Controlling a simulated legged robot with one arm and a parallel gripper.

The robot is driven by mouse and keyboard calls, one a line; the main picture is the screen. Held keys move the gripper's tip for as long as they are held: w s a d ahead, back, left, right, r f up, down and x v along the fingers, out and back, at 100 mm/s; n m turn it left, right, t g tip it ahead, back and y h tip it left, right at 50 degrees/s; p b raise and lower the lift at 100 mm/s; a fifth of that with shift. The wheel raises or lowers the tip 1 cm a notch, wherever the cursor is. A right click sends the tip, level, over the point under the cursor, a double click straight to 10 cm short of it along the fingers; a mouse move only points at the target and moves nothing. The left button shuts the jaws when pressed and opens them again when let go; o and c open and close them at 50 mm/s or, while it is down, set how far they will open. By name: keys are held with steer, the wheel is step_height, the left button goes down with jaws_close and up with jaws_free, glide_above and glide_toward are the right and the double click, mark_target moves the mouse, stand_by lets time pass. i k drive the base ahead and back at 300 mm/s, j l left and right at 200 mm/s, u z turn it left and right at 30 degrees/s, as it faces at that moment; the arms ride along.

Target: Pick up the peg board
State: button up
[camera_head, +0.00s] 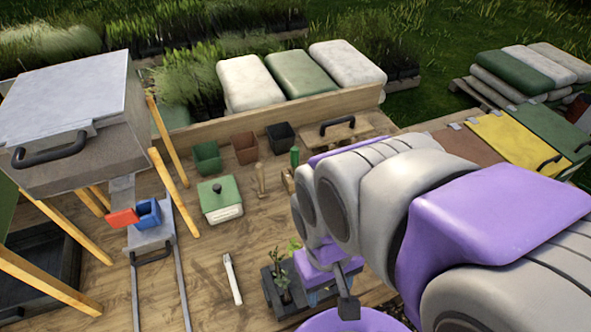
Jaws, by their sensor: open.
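No thing in view is clearly a peg board. A flat wooden board with a dark arched handle (343,130) lies at the back of the wooden table (205,265); I cannot make out pegs on it. My purple and grey arm covers the right part of the table and may hide more. My gripper (345,303) hangs low at the front, right of a dark planter with small plants (281,288). One dark finger shows; it is open. I see nothing held in it, though its far side is hidden. It is well in front of the handled board.
A green lidded box (220,198), small pots (245,147) and a white-handled tool (232,278) sit mid-table. A large grey box on wooden legs (75,120) stands left, above rails with a blue bin (147,213). A raised wooden edge (290,105) and sacks (250,82) border the back.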

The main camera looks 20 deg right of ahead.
mark_target(335, 131)
steer(key=k+l+z, duration=0.1)
steer(key=z, duration=0.25)
steer(key=k+l+z, duration=0.1)
steer(key=z, duration=0.2)
steer(key=l+z, duration=0.35)
steer(key=k+j, duration=0.05)
steer(key=j, duration=0.05)
